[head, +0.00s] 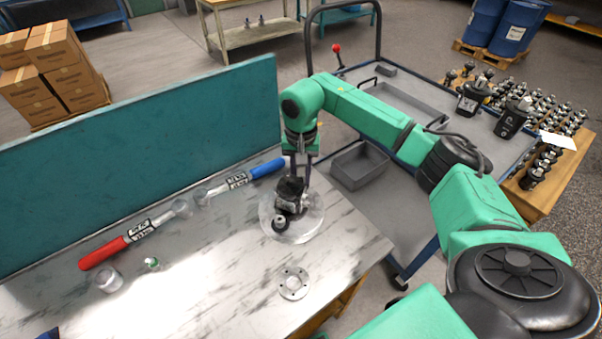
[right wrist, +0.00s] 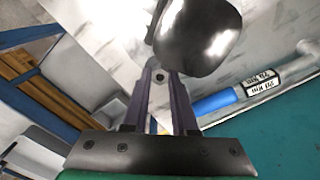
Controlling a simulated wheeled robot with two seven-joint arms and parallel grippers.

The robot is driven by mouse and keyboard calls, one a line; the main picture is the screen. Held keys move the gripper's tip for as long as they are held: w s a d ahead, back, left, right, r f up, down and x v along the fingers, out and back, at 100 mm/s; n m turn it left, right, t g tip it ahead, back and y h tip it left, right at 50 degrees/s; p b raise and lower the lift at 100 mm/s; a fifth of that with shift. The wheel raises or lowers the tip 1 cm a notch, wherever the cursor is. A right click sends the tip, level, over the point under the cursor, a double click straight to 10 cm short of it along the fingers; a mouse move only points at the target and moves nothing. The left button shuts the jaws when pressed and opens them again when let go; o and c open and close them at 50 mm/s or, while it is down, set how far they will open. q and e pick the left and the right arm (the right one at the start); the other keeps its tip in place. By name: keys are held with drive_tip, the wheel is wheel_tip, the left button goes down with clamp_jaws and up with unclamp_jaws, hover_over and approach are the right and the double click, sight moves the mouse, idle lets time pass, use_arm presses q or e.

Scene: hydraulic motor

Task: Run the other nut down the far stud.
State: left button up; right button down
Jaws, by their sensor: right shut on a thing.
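The black hydraulic motor (head: 291,192) sits on a round pale plate (head: 312,229) on the marbled bench. Its dark rounded body (right wrist: 200,38) fills the top of the right wrist view. My right gripper (head: 301,178) points down at the motor's far side, and its fingers partly overlap it. In the right wrist view the fingers (right wrist: 161,75) are shut on a small part that looks like the nut (right wrist: 160,76). The far stud is hidden by the fingers and motor; I cannot tell whether the nut is on it. My left gripper is out of view.
A red-handled wrench (head: 105,252) and a blue-handled wrench (head: 265,169) lie along the teal panel (head: 140,150). A round flange (head: 293,284), a metal cup (head: 108,280) and a small green-marked part (head: 152,264) lie on the bench. A cart with a grey bin (head: 360,166) stands beyond the right edge.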

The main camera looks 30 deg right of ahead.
drive_tip(key=m, duration=0.4)
drive_tip(key=m, duration=0.5)
drive_tip(key=shift+f+p, duration=0.1)
drive_tip(key=shift+p, duration=0.2)
drive_tip(key=c, duration=0.9)
unclamp_jaws()
drive_tip(key=n+b, duration=0.1)
drive_tip(key=n, duration=0.1)
drive_tip(key=shift+f+n, duration=0.15)
drive_tip(key=shift+n, duration=0.25)
drive_tip(key=shift+n+b, duration=0.45)
drive_tip(key=shift+n, duration=0.65)
drive_tip(key=n, duration=0.5)
drive_tip(key=shift+b, duration=0.3)
